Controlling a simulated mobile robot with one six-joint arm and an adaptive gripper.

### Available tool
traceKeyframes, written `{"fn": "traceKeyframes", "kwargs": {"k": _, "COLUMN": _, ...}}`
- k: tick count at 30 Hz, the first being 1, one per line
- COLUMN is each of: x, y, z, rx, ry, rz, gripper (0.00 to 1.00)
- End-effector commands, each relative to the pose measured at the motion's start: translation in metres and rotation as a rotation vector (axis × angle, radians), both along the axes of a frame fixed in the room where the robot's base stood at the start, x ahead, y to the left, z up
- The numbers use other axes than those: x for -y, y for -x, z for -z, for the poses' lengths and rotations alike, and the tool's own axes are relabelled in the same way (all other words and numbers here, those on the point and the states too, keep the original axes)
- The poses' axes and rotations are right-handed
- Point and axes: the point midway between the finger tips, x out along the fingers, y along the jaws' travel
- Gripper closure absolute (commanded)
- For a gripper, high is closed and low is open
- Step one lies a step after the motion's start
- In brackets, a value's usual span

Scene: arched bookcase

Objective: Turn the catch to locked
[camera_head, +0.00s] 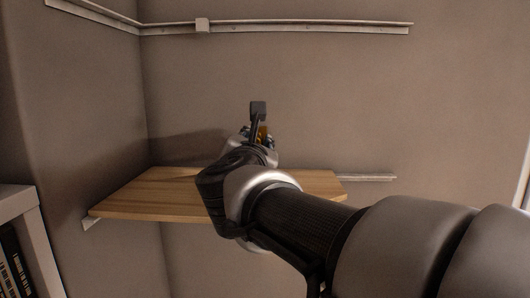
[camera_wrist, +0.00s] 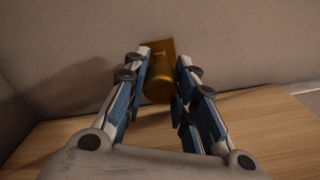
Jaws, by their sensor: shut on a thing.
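The catch (camera_wrist: 158,84) is a brass-coloured piece with a rounded knob and a flat plate behind it, at the wall just above a wooden shelf in the wrist view. A small orange-gold part of it shows past my gripper in the head view (camera_head: 263,132). My gripper (camera_wrist: 163,72) has its blue-padded fingers on either side of the knob and is shut on it. In the head view my gripper (camera_head: 257,138) is over the shelf, and my wrist hides most of the contact. I cannot tell from the catch's look which way it is turned.
The wooden shelf (camera_head: 150,194) lies below my gripper and is otherwise bare. Pale rails (camera_head: 300,29) run along the wall above, and a short one (camera_head: 370,178) sticks out right of the shelf. A white bookcase with books (camera_head: 22,215) stands at the lower left.

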Motion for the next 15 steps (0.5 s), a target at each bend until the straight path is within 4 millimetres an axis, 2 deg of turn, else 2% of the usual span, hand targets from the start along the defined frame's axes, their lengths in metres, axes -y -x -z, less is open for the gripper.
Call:
{"fn": "traceKeyframes", "kwargs": {"k": 5, "x": -0.0003, "y": -0.0001, "z": 0.0006, "rx": -0.002, "ry": 0.001, "rz": -0.001, "gripper": 1.00}}
{"fn": "traceKeyframes", "kwargs": {"k": 6, "x": -0.0003, "y": -0.0001, "z": 0.0006, "rx": -0.002, "ry": 0.001, "rz": -0.001, "gripper": 0.75}}
{"fn": "traceKeyframes", "kwargs": {"k": 15, "x": -0.0003, "y": -0.0001, "z": 0.0005, "rx": -0.002, "ry": 0.003, "rz": -0.001, "gripper": 0.55}}
